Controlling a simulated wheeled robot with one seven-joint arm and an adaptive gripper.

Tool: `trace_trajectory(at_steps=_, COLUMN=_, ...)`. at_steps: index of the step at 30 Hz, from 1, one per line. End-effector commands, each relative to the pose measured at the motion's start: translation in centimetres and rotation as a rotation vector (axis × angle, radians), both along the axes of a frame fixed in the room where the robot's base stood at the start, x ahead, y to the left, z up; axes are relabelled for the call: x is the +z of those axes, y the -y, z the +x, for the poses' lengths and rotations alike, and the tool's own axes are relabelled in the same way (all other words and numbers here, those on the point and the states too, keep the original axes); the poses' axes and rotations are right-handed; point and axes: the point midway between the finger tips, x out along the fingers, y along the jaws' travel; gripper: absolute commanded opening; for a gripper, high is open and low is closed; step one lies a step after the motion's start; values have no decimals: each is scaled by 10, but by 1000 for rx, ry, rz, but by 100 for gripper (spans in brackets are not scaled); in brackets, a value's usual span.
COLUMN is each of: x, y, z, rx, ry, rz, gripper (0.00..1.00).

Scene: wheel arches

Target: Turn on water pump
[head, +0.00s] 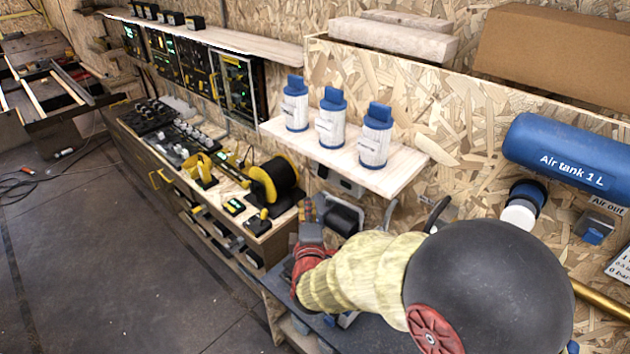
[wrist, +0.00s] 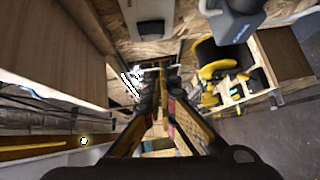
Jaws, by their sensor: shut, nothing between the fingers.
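No thing in view can be read as the water pump. A dark rounded device (head: 342,216) sits under the small shelf in the head view, just beyond my arm's end; I cannot tell whether it is the pump. My gripper (wrist: 158,88) reaches forward in the wrist view, its fingers converging, with nothing held. No switch is clear at the fingertips.
A light shelf (head: 335,165) holds several white bottles with blue caps. A blue air tank (head: 572,155) hangs at the right. A bench with a black and yellow reel (head: 275,180) and electronics runs left. Open floor (head: 110,240) lies at the lower left.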

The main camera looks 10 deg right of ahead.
Motion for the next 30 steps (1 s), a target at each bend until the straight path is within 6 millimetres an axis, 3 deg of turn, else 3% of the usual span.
trace_trajectory(at_steps=8, x=-3, y=4, z=17, rx=-1, ry=0, rz=1, gripper=0)
trace_trajectory(at_steps=21, x=-12, y=20, z=99, rx=-2, ry=-1, rz=2, gripper=0)
trace_trajectory(at_steps=30, x=-16, y=49, z=118, rx=-1, ry=0, rz=1, gripper=0)
